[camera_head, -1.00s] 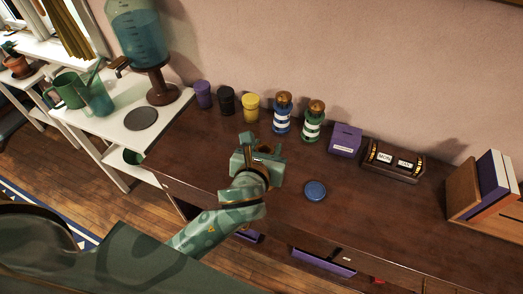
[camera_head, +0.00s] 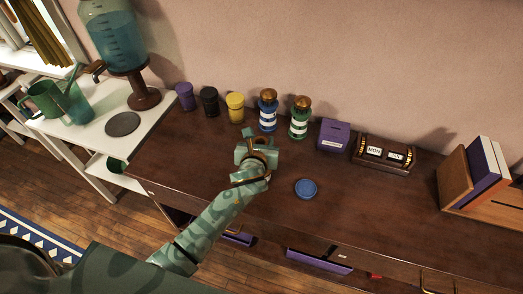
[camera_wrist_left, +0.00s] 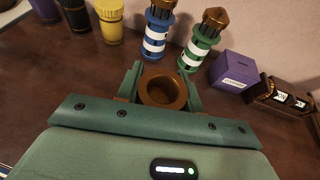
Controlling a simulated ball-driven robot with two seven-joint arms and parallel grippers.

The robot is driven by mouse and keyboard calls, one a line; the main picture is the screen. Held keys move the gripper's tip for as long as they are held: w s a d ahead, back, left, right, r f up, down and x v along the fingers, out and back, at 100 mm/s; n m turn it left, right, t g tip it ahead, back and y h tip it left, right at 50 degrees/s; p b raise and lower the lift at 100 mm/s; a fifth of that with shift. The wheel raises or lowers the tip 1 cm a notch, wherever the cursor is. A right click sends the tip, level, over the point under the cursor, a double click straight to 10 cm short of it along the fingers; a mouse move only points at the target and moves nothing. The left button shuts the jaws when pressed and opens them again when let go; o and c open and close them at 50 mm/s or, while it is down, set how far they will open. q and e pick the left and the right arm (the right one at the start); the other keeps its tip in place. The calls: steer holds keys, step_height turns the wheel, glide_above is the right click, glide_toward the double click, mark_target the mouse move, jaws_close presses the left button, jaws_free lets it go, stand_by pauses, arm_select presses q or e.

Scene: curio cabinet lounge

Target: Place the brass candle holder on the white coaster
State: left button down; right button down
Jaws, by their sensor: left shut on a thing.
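My left gripper (camera_head: 257,147) is over the dark wooden cabinet top, in front of the blue and green striped lighthouses. It is shut on the brass candle holder, a round cup-like piece that shows between the fingers in the left wrist view (camera_wrist_left: 162,92). In the head view the holder is mostly hidden by the gripper. Whether its base touches the wood cannot be told. No white coaster can be made out in either view. My right gripper is not in view.
A round blue disc (camera_head: 306,188) lies right of the gripper. Behind stand a yellow cup (camera_head: 235,107), the blue lighthouse (camera_head: 268,113), the green lighthouse (camera_head: 299,119), a purple box (camera_head: 333,135) and a calendar block (camera_head: 385,154). A dark grey disc (camera_head: 122,124) lies on the white shelf.

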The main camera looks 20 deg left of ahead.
arm_select(q)
steer(key=f+b, duration=0.1)
steer(key=f, duration=0.1)
steer(key=f+b, duration=0.1)
steer(key=shift+w+f, duration=0.2)
steer(key=shift+f, duration=0.15)
steer(key=shift+r, duration=0.15)
steer(key=c, duration=0.9)
jaws_free()
steer(key=shift+s+p, duration=0.2)
steer(key=shift+p, duration=0.1)
steer(key=p+v, duration=0.3)
steer(key=v, duration=0.8)
steer(key=shift+s+r, duration=0.15)
steer(key=shift+s, duration=0.15)
